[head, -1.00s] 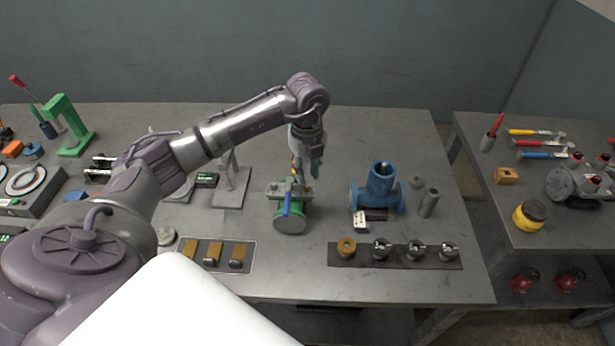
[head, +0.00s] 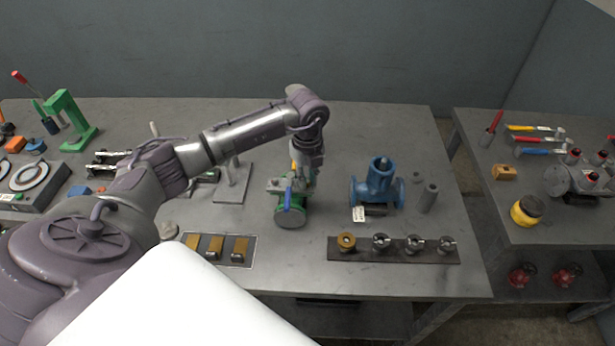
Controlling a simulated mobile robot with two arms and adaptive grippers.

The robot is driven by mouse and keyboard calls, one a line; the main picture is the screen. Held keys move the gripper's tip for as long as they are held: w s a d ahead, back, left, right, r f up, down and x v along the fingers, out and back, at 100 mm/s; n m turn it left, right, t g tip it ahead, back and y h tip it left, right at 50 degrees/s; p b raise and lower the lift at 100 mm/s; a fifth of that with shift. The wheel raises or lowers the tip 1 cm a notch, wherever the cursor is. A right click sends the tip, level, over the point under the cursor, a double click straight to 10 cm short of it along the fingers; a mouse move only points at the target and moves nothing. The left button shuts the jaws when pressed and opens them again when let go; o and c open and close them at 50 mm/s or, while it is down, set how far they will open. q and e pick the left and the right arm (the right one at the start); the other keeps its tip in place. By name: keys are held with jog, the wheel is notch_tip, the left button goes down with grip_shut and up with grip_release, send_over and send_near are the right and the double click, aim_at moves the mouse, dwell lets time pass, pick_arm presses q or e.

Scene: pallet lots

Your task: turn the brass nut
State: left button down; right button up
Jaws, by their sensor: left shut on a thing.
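A green valve (head: 290,216) with a blue lever (head: 288,198) stands on the middle of the workbench. My left gripper (head: 304,181) reaches down from behind and above, right at the top of this valve. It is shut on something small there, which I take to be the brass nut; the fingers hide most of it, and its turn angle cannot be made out. My right gripper is not in view.
A blue flanged pipe body (head: 379,187) stands to the right of the valve. In front lie a dark strip (head: 392,256) with a brass ring (head: 347,242) and several metal fittings, and a plate with brass blocks (head: 216,247). A green press (head: 70,120) is far left.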

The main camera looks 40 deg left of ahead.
pick_arm(q)
jog(key=shift+f+m+b, duration=0.1)
jog(key=shift+m+b, duration=0.7)
jog(key=m+b, duration=0.4)
jog(key=m, duration=0.1)
jog(key=shift+a, duration=0.1)
jog(key=m+b, duration=0.2)
jog(key=m, duration=0.1)
jog(key=shift+w, duration=0.1)
jog(key=shift+r+m+b, duration=0.2)
jog(key=shift+m+b, duration=0.4)
jog(key=shift+m, duration=0.7)
jog(key=c, duration=1.4)
grip_release()
